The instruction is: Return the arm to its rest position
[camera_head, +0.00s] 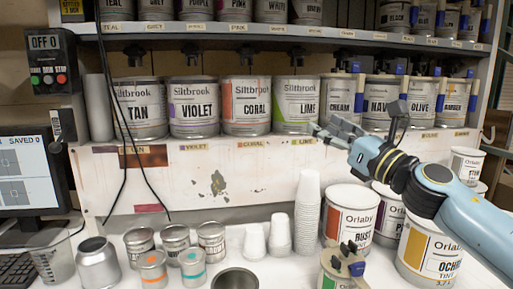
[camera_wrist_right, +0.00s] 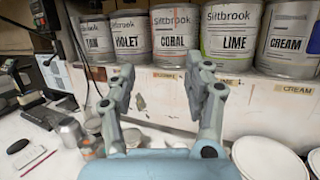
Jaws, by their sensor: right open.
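My right arm comes in from the right in the head view. Its gripper (camera_head: 355,122) is raised in front of the middle shelf, before the lime can (camera_head: 294,112) and the cream can (camera_head: 342,112). The fingers are spread apart, with nothing between them. I cannot tell the exact gap to the cans. My left gripper does not show.
Orlaby cans, such as the rust one (camera_head: 347,222) and the ochre one (camera_head: 427,250), stand below my right arm. Stacked white cups (camera_head: 307,212) and several small tins (camera_head: 175,240) stand on the white counter. A monitor (camera_head: 30,175) is at left; cables hang before the shelf.

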